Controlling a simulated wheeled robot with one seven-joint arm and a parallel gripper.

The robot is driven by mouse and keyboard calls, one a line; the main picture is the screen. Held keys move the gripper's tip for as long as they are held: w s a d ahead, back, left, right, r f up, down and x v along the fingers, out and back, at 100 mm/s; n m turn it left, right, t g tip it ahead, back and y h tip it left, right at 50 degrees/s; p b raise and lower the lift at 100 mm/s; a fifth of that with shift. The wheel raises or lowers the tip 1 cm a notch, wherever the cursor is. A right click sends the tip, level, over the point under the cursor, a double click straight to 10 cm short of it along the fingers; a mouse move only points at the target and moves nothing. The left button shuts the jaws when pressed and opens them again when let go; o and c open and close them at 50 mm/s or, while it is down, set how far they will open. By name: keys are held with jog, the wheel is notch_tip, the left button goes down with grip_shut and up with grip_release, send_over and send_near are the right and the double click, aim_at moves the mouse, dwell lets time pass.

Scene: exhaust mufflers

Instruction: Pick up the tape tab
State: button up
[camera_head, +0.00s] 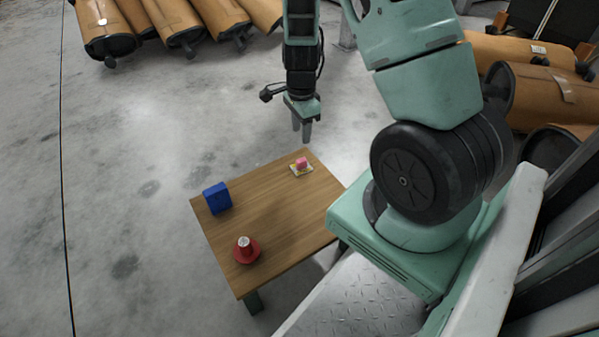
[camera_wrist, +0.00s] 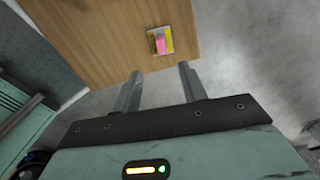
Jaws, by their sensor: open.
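A small pink piece (camera_head: 302,162), which may be the tape tab, sits on a small yellow and white pad (camera_head: 301,170) near the far right part of the wooden table (camera_head: 285,215). In the wrist view the pink piece (camera_wrist: 162,45) and its yellow pad (camera_wrist: 168,36) lie ahead of the fingertips, near the table's edge. My gripper (camera_head: 301,133) is open and empty. It hangs with its fingers down, above and just beyond the table's far edge. In the wrist view its two fingers (camera_wrist: 160,70) stand apart with nothing between them.
A blue block (camera_head: 217,198) stands at the table's left edge. A red round base with a pale metallic top (camera_head: 246,250) stands near the front left. The middle of the table is clear. Brown mufflers (camera_head: 165,20) lie on the floor at the back and right.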

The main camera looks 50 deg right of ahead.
aim_at(301, 160)
notch_tip(301, 160, down, 7)
jog(key=b, duration=0.4)
jog(key=shift+f, duration=0.2)
notch_tip(301, 160, down, 5)
jog(key=b, duration=0.5)
jog(key=shift+d+f, duration=0.1)
jog(key=shift+d, duration=0.05)
grip_shut()
